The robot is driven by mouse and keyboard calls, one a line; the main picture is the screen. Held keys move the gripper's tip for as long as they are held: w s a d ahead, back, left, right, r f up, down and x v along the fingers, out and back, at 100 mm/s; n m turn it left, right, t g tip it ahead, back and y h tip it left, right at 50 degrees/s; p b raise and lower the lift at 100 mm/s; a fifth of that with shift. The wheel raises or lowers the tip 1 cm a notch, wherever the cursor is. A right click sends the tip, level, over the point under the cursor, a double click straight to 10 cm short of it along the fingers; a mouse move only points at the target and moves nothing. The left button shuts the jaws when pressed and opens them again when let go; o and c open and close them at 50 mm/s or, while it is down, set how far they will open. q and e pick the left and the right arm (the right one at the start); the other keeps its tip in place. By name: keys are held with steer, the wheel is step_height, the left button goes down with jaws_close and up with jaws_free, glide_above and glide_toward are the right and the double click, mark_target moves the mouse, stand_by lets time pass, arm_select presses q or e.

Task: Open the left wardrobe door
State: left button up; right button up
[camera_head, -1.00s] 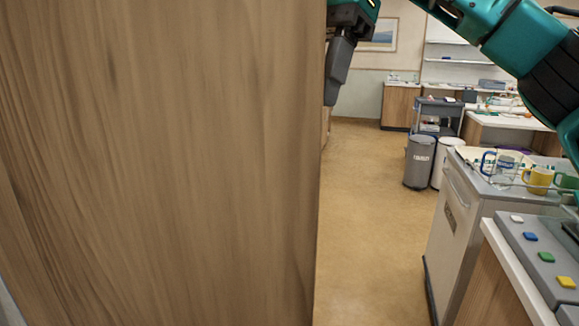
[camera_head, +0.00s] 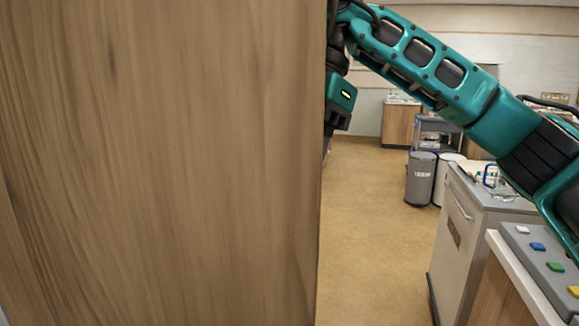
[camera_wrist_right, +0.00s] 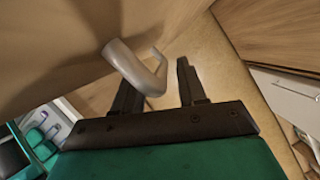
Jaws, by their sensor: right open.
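A large wooden panel, the wardrobe door (camera_head: 165,160), fills the left half of the head view. Its face is plain there and shows no handle. My right arm reaches in from the right to the panel's right edge, and its gripper is mostly hidden behind that edge. In the right wrist view, a grey curved bar handle (camera_wrist_right: 128,62) sticks out from a wooden surface (camera_wrist_right: 60,50). My right gripper (camera_wrist_right: 156,76) is open, with the handle's bend between its two fingers, closer to the left one. Contact cannot be told. My left gripper is not in view.
A white cabinet (camera_head: 457,230) and a counter with coloured buttons (camera_head: 540,248) stand at the right. Grey bins (camera_head: 420,178) and a cart (camera_head: 436,128) are farther back. The tan floor (camera_head: 370,240) between the panel and the cabinet is clear.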

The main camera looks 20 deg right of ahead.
steer(key=shift+c, duration=0.4)
jaws_close()
